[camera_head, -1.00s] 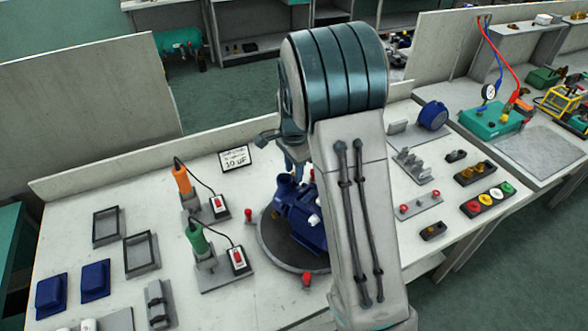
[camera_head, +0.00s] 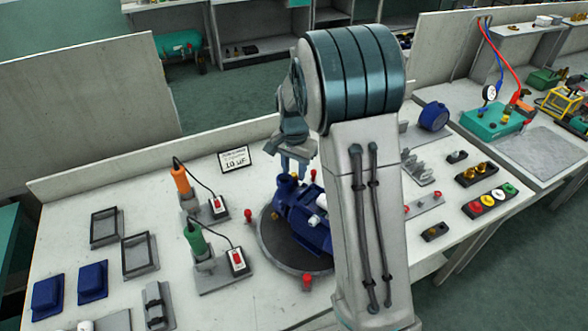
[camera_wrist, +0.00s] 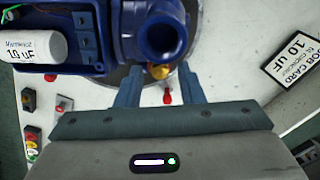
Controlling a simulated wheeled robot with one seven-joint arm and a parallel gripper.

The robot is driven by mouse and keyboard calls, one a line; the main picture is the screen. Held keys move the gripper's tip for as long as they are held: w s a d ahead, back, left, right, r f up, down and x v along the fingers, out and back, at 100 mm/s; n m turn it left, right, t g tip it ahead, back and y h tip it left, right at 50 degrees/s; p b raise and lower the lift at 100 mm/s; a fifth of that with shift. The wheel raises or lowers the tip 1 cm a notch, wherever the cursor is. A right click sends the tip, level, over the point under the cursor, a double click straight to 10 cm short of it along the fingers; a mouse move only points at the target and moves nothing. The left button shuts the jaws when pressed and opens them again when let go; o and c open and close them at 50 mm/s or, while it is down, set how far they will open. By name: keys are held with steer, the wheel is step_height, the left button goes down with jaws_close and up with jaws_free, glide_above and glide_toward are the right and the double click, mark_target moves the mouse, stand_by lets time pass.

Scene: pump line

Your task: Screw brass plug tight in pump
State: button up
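The blue pump (camera_head: 300,205) stands on a dark round plate (camera_head: 270,245) on the bench. In the wrist view the pump (camera_wrist: 125,35) shows its round open port and a white capacitor (camera_wrist: 32,47) labelled 10 uF.
Red knobs (camera_head: 307,281) stand around the round plate. An orange-handled tool (camera_head: 181,178) and a green-handled tool (camera_head: 197,238) stand in holders to the left. A job card (camera_head: 234,159) stands behind. Trays of small parts (camera_head: 489,200) lie to the right.

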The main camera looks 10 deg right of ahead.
steer(key=shift+n, duration=0.8)
steer(key=n, duration=0.3)
steer(key=shift+b, duration=0.3)
steer(key=shift+r, duration=0.1)
steer(key=shift+c, duration=0.2)
jaws_close()
steer(key=shift+m, duration=1.6)
steer(key=shift+m+p, duration=0.45)
steer(key=shift+m, duration=1.25)
